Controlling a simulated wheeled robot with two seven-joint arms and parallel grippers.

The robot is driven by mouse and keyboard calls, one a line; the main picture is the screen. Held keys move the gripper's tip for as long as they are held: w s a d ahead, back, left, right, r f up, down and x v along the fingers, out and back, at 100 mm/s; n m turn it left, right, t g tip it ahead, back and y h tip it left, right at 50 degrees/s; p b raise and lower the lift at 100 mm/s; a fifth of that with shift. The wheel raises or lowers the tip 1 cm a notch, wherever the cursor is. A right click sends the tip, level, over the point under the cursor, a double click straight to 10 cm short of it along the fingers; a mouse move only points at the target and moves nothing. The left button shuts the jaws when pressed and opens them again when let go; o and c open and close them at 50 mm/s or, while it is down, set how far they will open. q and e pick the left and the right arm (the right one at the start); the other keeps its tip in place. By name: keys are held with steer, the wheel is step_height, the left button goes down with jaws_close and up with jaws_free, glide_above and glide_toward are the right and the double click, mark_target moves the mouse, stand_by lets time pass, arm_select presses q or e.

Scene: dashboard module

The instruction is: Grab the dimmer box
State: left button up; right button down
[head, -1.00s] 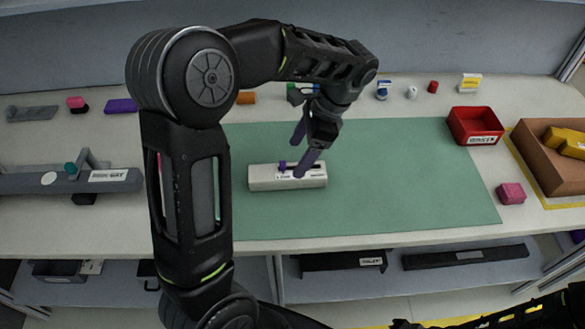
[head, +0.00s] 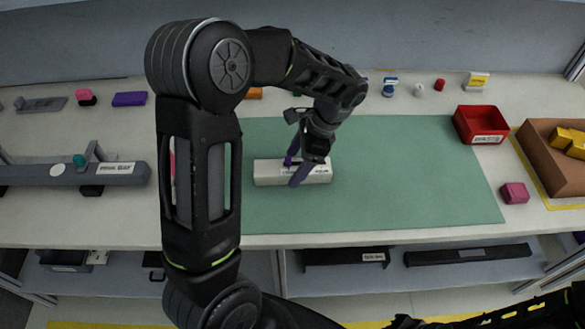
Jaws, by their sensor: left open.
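A pale, long box (head: 266,173) with a label and a dark slot on top lies on the green mat; it looks like the dimmer box, but its label is too small to read.
The green mat (head: 420,180) is otherwise clear. A red bin (head: 480,124), a pink cube (head: 514,192) and a brown box (head: 550,165) with yellow parts stand at the right. A grey bar assembly (head: 70,174) lies at the left. Small parts line the back.

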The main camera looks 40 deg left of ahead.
arm_select(q)
steer(key=shift+x, duration=1.05)
steer(key=shift+c, duration=0.6)
steer(key=c, duration=1.5)
